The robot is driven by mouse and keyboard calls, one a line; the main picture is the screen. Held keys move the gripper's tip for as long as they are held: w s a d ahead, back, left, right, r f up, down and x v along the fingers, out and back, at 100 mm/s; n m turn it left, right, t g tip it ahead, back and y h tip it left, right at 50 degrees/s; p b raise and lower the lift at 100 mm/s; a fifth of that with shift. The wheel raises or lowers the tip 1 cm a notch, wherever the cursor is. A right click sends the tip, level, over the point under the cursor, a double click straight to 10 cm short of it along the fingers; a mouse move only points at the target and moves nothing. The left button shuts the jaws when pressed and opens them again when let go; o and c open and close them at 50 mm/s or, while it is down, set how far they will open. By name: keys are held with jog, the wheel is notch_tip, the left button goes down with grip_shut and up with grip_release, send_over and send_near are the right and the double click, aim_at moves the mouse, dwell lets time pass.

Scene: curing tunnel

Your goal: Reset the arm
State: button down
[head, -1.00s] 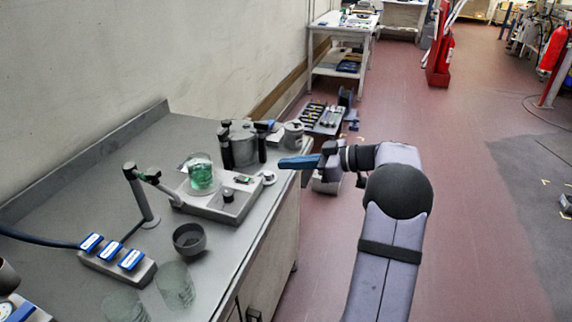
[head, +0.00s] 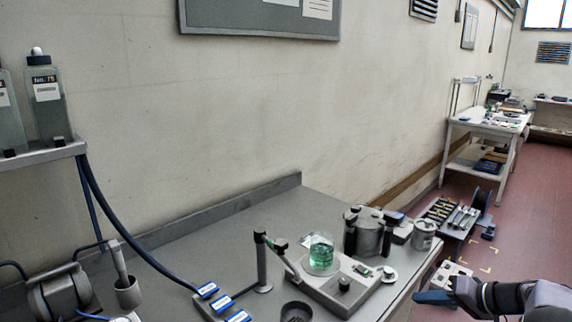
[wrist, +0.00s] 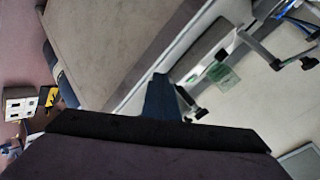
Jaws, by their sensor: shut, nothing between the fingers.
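My gripper (head: 434,297) shows at the lower right of the head view, off the front right edge of the grey bench (head: 240,232). Its blue fingers are closed together with nothing between them. The fingers also show in the wrist view (wrist: 160,98), pointing up from the dark gripper body. They touch nothing that I can see.
On the bench stand a hotplate (head: 330,296) with a beaker of green liquid (head: 321,252), a grey pot (head: 369,236) and a dark cup (head: 296,312). A shelf (head: 40,153) holds bottles at left.

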jog(key=s+a+f+m+g+h+p, duration=0.15)
jog(key=s+f+m+g, duration=0.25)
jog(key=s+f, duration=0.45)
jog(key=s+a+f+m+g+h, duration=0.2)
jog(key=s+f+m+g, duration=0.3)
jog(key=s, duration=0.7)
jog(key=s+a+r+n+g+h+p, duration=0.1)
jog(key=s+a+r+n+h+p, duration=0.3)
jog(key=s+a+r+n, duration=0.5)
jog(key=w+a+r+n+t+p, duration=0.1)
jog(key=a+r+n+p, duration=0.2)
jog(key=a+r+p, duration=0.2)
jog(key=a+r, duration=0.1)
jog(key=a, duration=0.2)
jog(key=shift+r+t, duration=0.15)
jog(key=shift+t, duration=0.15)
